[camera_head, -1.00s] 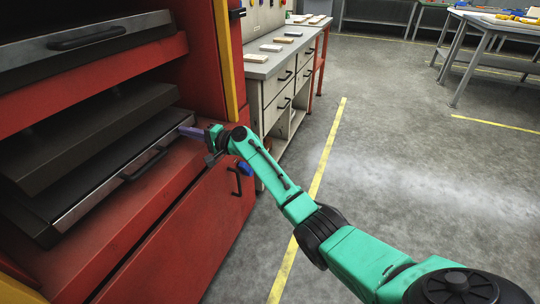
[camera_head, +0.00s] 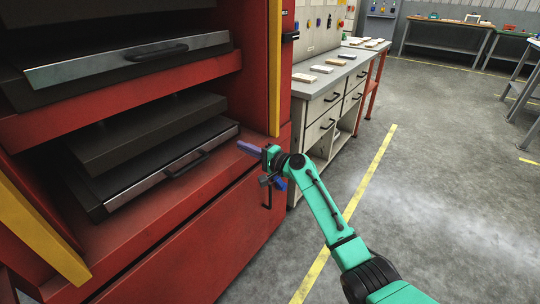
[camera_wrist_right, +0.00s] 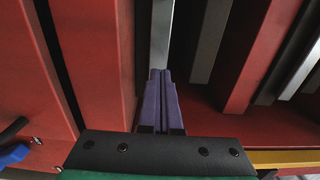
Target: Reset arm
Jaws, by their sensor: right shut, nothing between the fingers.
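My right arm (camera_head: 325,210) is green and comes in from the lower right in the head view. Its right gripper (camera_head: 240,146) has purple fingers that point left, close to the right end of the lower press tray (camera_head: 165,170). In the wrist view the gripper (camera_wrist_right: 160,74) has its two fingers side by side, shut and empty. The tray's metal front edge (camera_wrist_right: 160,40) runs away from the fingertips there. I cannot tell whether the fingertips touch it. My left gripper is not in view.
The red press (camera_head: 225,215) fills the left side, with an upper tray (camera_head: 130,62) above the lower one. A grey-topped workbench (camera_head: 325,75) with drawers stands behind the gripper. Open grey floor (camera_head: 440,200) with a yellow line (camera_head: 370,190) lies to the right.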

